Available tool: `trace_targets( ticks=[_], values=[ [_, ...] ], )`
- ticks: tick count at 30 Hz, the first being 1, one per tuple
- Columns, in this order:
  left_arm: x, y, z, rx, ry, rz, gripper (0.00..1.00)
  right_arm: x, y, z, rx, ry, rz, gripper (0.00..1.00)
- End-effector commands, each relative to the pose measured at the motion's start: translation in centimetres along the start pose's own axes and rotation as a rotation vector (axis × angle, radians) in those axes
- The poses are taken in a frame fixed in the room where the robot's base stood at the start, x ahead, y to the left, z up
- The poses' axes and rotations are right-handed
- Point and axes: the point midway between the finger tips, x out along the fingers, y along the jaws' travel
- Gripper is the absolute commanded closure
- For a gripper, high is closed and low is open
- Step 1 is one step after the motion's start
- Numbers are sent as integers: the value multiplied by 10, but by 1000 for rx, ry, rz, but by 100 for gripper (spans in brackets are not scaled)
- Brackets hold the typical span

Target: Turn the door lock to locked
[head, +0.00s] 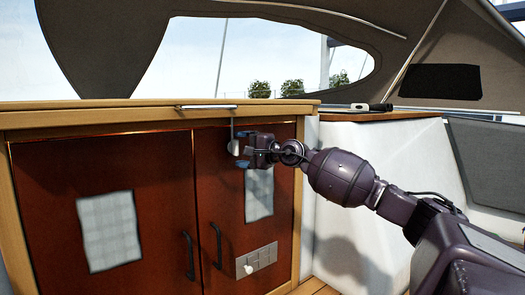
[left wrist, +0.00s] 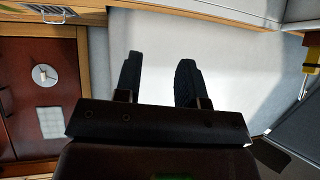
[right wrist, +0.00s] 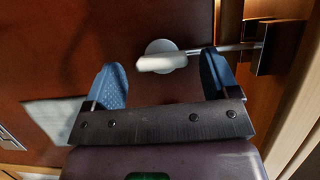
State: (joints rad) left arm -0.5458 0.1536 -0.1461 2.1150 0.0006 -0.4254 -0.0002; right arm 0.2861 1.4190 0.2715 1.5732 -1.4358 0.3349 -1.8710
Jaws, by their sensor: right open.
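The door lock is a pale round knob with a lever on the right red-brown cabinet door. In the head view the lock (head: 234,147) sits near the door's top, with a thin rod rising from it. In the right wrist view the lock (right wrist: 160,57) has its lever across the picture, in line with a rod running right into a bracket (right wrist: 268,46). My right gripper (head: 245,152) is open beside the lock; its blue fingertips (right wrist: 160,76) stand apart on either side of the lever.
Two dark handles (head: 189,256) (head: 217,245) stand out from the doors. A metal plate (head: 257,260) with a small knob is low on the right door. A wooden counter edge (head: 100,117) runs above the doors. A white bench (head: 390,150) stands to the right.

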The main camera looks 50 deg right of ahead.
Motion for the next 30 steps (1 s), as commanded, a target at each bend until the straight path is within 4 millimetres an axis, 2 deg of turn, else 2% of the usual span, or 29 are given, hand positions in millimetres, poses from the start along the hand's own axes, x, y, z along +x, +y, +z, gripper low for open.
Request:
trace_targets(
  ticks=[12,21,30],
  values=[
    [-7,-1,-23,-1,37,-2,63,-48,-4,0,0,1,-3,19],
    [-10,-1,-22,-11,32,-6,63,-84,-2,0,1,0,-2,19],
    [-14,-2,-22,-13,34,-8,63,-99,-1,0,-2,1,-2,19]
  ],
)
